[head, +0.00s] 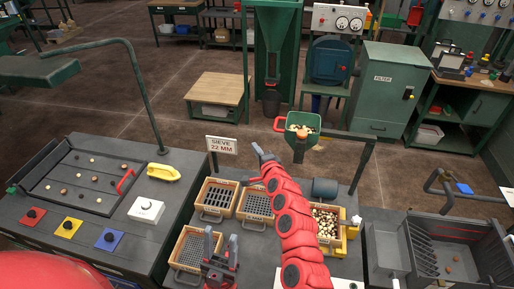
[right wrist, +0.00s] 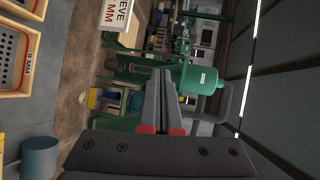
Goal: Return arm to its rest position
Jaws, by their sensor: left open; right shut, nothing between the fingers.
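My right arm (head: 293,220), red and jointed, reaches up from the bottom centre of the head view over the bench.
Sieve boxes (head: 216,182) and a box of pale pieces (head: 344,246) surround the right arm. A green hopper (head: 317,121) and the sign (head: 221,145) stand behind. A dark tray (head: 87,203) lies left, a grey slotted bin (head: 482,236) right.

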